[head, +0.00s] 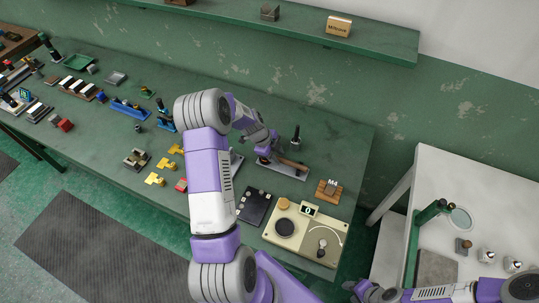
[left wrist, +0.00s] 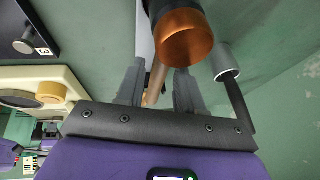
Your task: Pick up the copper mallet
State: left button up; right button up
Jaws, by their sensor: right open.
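The copper mallet shows in the left wrist view as a dark head with a copper end (left wrist: 187,46) and a wooden handle (left wrist: 155,82). In the head view, its brown handle (head: 291,163) lies over a grey tray on the green bench, partly hidden by my left gripper (head: 266,156). In the left wrist view my left gripper (left wrist: 158,92) is open, its two grey fingers on either side of the handle with gaps visible. Whether the fingers are level with the handle is hard to tell. My right gripper (head: 362,290) is open and empty at the bottom edge, away from the bench.
A dark upright tool (head: 296,137) stands just behind the mallet. A cream panel (head: 318,255) with round dials, a black plate (head: 254,207) and a wooden block marked M4 (head: 328,190) lie nearby. Yellow parts (head: 165,163) lie left. A white table (head: 480,200) stands right.

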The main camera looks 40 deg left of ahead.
aim_at(279, 158)
pick_arm(q)
jog(key=shift+x, duration=1.9)
jog(key=shift+a, duration=0.1)
grip_shut()
jog(key=shift+r, duration=0.1)
jog(key=shift+w, duration=0.1)
notch_tip(279, 158, up, 10)
jog(key=shift+c, duration=1.2)
grip_release()
grip_shut()
